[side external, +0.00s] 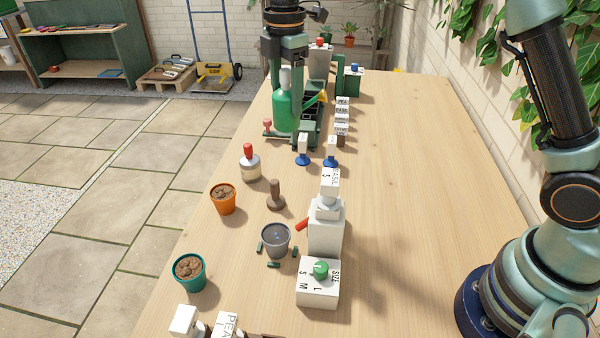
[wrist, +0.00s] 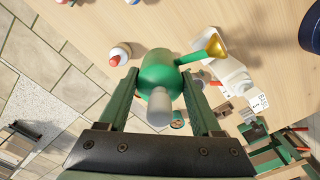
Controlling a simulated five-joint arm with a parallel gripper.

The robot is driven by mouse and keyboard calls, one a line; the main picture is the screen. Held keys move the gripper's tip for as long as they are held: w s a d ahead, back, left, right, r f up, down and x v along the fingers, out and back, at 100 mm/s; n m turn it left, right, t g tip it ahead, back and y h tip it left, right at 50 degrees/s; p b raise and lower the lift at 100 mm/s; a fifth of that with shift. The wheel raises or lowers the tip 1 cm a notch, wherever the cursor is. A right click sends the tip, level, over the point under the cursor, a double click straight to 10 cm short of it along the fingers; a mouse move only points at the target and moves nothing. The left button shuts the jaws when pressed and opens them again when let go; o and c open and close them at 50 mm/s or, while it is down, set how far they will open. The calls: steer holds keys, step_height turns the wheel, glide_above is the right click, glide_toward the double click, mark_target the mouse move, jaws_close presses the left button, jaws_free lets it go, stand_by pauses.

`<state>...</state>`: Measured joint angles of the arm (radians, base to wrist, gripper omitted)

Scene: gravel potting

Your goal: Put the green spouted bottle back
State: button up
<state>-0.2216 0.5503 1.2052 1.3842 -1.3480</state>
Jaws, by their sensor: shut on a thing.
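The green spouted bottle (side external: 286,112) is upright at the far end of the bench, with a grey cap and a yellow-tipped spout pointing right. My gripper (side external: 286,80) is above it and shut on it, one finger on each side. In the wrist view the bottle (wrist: 158,72) sits between the fingers of my gripper (wrist: 160,80), cap towards the camera. A green rack or tray (side external: 312,118) lies beside and partly behind the bottle. I cannot tell whether the bottle's base touches anything.
Blue-based white items (side external: 303,148) and a red-topped jar (side external: 250,163) stand in front of the bottle. Nearer are an orange pot (side external: 223,199), a grey pot (side external: 275,240), a teal pot (side external: 190,272) and a white dispenser (side external: 325,230).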

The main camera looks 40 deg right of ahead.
steer(key=d, duration=0.6)
step_height(320, 180, down, 18)
steer(key=shift+a+f, duration=0.1)
steer(key=shift+f, duration=0.15)
steer(key=o, duration=1.1)
steer(key=shift+f, duration=0.15)
